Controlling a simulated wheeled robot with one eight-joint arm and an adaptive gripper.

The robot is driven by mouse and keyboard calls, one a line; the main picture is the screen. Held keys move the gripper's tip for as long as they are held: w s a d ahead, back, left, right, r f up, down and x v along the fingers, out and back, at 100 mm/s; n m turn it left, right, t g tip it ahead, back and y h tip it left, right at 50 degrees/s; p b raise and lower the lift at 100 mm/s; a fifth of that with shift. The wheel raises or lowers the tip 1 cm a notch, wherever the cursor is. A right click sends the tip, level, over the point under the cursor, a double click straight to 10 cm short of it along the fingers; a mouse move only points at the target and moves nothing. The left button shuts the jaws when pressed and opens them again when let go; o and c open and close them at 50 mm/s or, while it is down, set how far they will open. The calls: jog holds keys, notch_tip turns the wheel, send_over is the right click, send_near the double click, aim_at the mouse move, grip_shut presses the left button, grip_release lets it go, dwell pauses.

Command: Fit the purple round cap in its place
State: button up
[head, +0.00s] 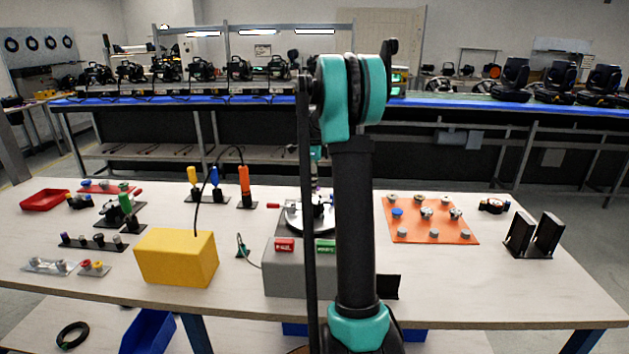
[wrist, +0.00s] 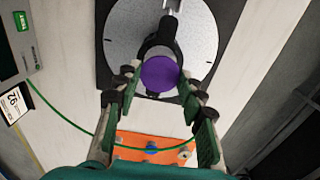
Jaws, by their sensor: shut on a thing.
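The purple round cap (wrist: 159,75) is between the fingertips of my gripper (wrist: 159,79) in the wrist view, its flat round face toward the camera. My gripper is shut on it. Beyond it in the wrist view lies a round grey plate (wrist: 122,48) on a dark square base, with a black fitting (wrist: 160,40) across its middle. The cap overlaps the lower end of this fitting; I cannot tell whether they touch. In the head view my arm hides most of the gripper and part of the round plate (head: 294,218).
An orange board (head: 437,234) with several knobs lies to the right, and black upright plates (head: 533,235) stand at the far right. A yellow box (head: 176,257) stands left of a grey box (head: 287,277). A green cable (wrist: 66,117) crosses the wrist view.

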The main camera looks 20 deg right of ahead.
aim_at(314, 200)
jog(key=shift+f, duration=2.15)
jog(key=o, duration=0.5)
jog(key=shift+d, duration=0.1)
jog(key=o, duration=0.6)
notch_tip(314, 200, up, 12)
